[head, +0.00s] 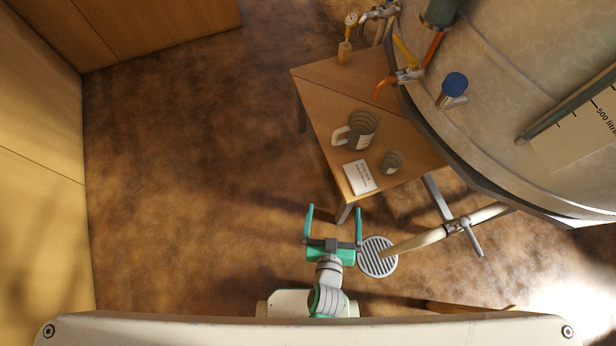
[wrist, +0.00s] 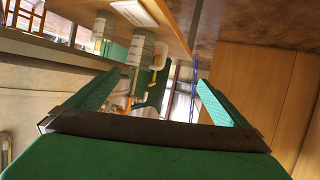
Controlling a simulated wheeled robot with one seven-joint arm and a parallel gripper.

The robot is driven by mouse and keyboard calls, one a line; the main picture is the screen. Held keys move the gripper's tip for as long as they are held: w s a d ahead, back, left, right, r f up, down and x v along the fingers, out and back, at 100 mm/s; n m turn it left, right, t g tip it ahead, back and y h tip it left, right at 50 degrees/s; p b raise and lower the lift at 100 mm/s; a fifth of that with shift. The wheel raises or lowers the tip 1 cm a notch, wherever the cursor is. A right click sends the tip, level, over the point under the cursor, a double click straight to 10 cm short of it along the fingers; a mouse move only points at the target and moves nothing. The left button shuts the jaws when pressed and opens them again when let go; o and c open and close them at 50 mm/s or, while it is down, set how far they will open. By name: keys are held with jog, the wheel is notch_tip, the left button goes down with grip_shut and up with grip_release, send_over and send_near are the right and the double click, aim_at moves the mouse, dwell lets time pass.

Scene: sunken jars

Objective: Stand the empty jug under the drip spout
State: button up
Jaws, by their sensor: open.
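In the wrist view the jug (wrist: 143,50) appears ahead, between and above my fingertips. I cannot tell which is the drip spout, or see whether the jug is empty. My gripper (head: 335,209) is open and empty, short of the table's near corner and apart from the jug.
A small grey cup (head: 391,162) and a white printed card (head: 360,177) are beside the jug. The large tank (head: 490,140) bounds the right. A pale pipe (head: 415,243) with a valve runs low over a round floor grate (head: 372,268). Open floor (head: 190,190) is at left.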

jog(key=s+a+r+t+y, duration=0.1)
jog(key=s+a+r, duration=0.2)
jog(key=s+r, duration=0.2)
jog(key=s+a+r+t, duration=0.1)
jog(key=s+a+r, duration=0.3)
jog(key=r, duration=0.6)
jog(key=shift+s+a+r+n+y, duration=0.3)
jog(key=shift+s+y, duration=0.1)
jog(key=shift+s, duration=0.75)
jog(key=shift+w+f, duration=0.1)
jog(key=shift+c, duration=0.3)
